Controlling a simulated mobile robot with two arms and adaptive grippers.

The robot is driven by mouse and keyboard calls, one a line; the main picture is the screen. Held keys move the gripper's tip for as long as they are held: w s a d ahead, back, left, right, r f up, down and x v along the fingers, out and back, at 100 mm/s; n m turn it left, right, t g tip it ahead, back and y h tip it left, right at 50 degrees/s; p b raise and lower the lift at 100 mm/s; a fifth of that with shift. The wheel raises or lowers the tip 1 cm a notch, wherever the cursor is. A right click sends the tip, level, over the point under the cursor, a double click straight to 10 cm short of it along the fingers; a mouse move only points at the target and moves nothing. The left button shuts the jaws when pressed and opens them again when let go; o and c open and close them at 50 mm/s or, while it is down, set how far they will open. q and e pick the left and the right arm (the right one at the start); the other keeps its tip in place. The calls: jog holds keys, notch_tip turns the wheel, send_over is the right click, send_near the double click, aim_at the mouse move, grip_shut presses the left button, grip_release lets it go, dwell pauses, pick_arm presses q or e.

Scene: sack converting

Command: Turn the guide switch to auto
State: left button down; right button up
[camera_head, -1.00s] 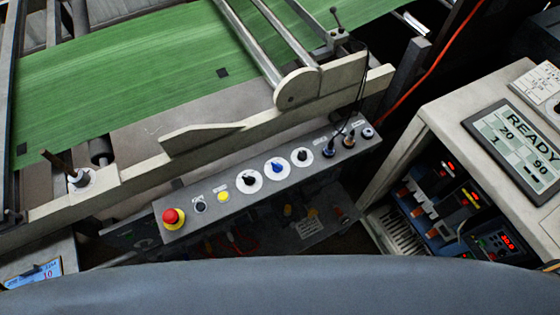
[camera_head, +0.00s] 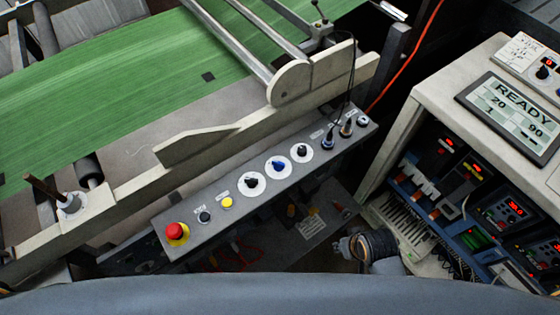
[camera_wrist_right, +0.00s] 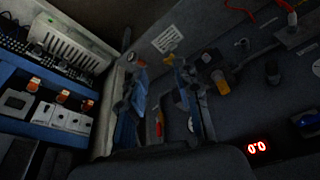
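A grey control panel (camera_head: 215,205) runs diagonally through the middle of the head view. It carries three rotary switches on white discs: a black left one (camera_head: 251,182), a blue middle one (camera_head: 279,167) and a black right one (camera_head: 302,151). The labels are too small to read, so I cannot tell which is the guide switch. My right gripper (camera_head: 345,246) shows low, below the panel's right end, apart from the switches. In the right wrist view its two fingers (camera_wrist_right: 160,98) stand apart with nothing visible between them. My left gripper is not in view.
An open electrical cabinet (camera_head: 425,105) with a READY display (camera_head: 515,112) stands at right. A green web (camera_head: 100,105) lies behind.

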jog(key=w+a+r+n+y, duration=0.1)
jog(key=w+a+r+n, duration=0.1)
jog(key=a+r, duration=0.4)
jog(key=w+a+r+n+g+y+b, duration=0.1)
jog(key=w+a+r+n, duration=0.2)
jog(key=w+a+r, duration=0.2)
jog(key=w+a+r+n+y, duration=0.2)
jog(key=w+a+r+n, duration=0.1)
jog(key=a+r, duration=0.6)
jog(key=shift+w+a+r+g, duration=0.15)
jog(key=shift+w+r+g, duration=0.2)
jog(key=shift+r, duration=0.35)
jog(key=w+r+n+h, duration=0.2)
jog(key=w+r, duration=0.1)
jog(key=r, duration=0.1)
notch_tip(320, 180, up, 4)
jog(key=n+g+h, duration=0.1)
jog(key=h, duration=0.2)
send_over(280, 163)
notch_tip(280, 163, down, 14)
jog(key=shift+r+p, duration=0.15)
jog(key=shift+p, duration=0.15)
jog(key=shift+c, duration=0.4)
grip_shut()
